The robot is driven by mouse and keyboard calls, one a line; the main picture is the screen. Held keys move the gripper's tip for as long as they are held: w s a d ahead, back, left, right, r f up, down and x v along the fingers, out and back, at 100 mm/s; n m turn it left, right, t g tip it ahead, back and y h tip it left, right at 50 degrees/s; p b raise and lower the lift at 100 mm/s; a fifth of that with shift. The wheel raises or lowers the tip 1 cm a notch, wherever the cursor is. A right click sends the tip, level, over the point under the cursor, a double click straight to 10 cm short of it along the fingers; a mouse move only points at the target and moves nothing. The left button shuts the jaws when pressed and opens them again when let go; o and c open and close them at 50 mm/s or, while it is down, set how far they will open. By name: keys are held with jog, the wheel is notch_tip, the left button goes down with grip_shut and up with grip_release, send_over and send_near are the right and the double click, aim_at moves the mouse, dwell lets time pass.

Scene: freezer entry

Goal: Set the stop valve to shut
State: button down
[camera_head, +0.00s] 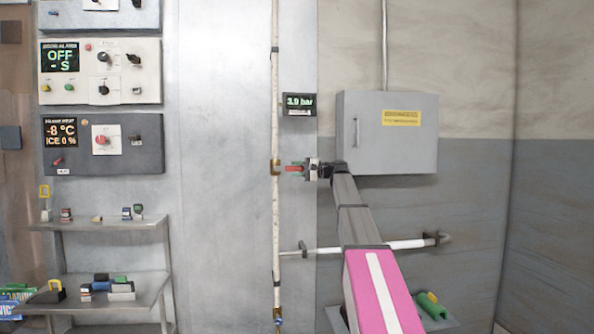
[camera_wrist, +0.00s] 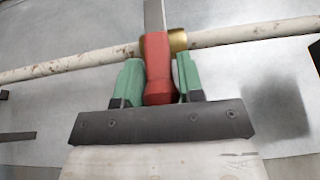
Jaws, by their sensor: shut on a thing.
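The stop valve has a brass body (camera_head: 275,167) on a thin, worn white vertical pipe (camera_head: 276,110). Its red handle (camera_head: 293,168) sticks out to the right, across the line of the pipe. In the wrist view the red handle (camera_wrist: 157,72) stands between my green fingertips, with the brass body (camera_wrist: 178,41) on the pipe (camera_wrist: 75,61) just behind it. My gripper (camera_head: 296,167) is shut on the red handle; it also shows in the wrist view (camera_wrist: 158,80). The fingers hide part of the handle's sides.
A pressure display (camera_head: 299,104) above the handle reads 3.9 bar. A grey box (camera_head: 390,155) hangs right of the pipe. A white horizontal bar (camera_head: 400,244) runs below, behind my arm. A blue fitting (camera_head: 279,322) sits low on the pipe. Control panels (camera_head: 120,80) and shelves (camera_head: 105,225) stand left.

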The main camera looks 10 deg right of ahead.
jog(key=shift+f, duration=0.1)
jog(key=c, duration=0.8)
grip_release()
jog(key=v, duration=1)
jog(key=shift+s+d, duration=0.2)
jog(key=shift+d, duration=0.1)
jog(key=shift+f, duration=0.1)
